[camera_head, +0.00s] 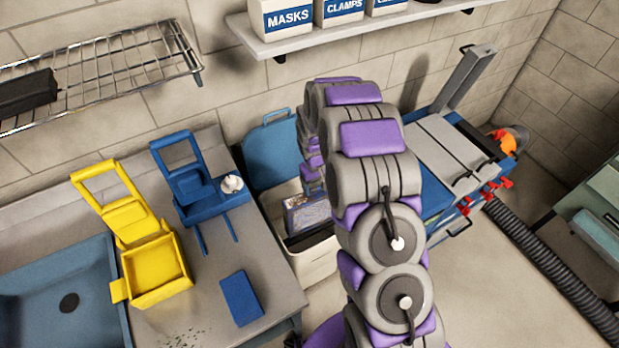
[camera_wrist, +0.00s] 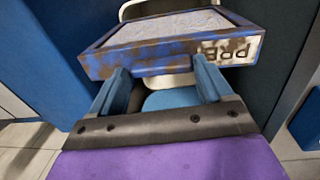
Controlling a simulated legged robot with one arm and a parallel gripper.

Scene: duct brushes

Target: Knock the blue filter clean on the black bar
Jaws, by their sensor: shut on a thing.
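The blue filter (camera_wrist: 165,57) is a shallow blue frame with brown dirt, a grey pleated face and a white "PRE" label. My gripper (camera_wrist: 163,82) is shut on its near edge, one finger towards each side. In the head view the filter (camera_head: 306,213) is tilted over the cream bin (camera_head: 318,262), beside my arm. My gripper is mostly hidden there behind the arm. A dark strip shows below the filter at the bin's opening. I cannot tell if it is the black bar, or whether the filter touches it.
The bin's blue lid (camera_head: 270,152) stands open against the wall. Left is a grey bench (camera_head: 190,322) with a yellow wringer (camera_head: 155,270), a blue tool (camera_head: 195,185) and a blue block (camera_head: 241,298). A blue cart (camera_head: 450,150) and black hose (camera_head: 550,265) are on the right.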

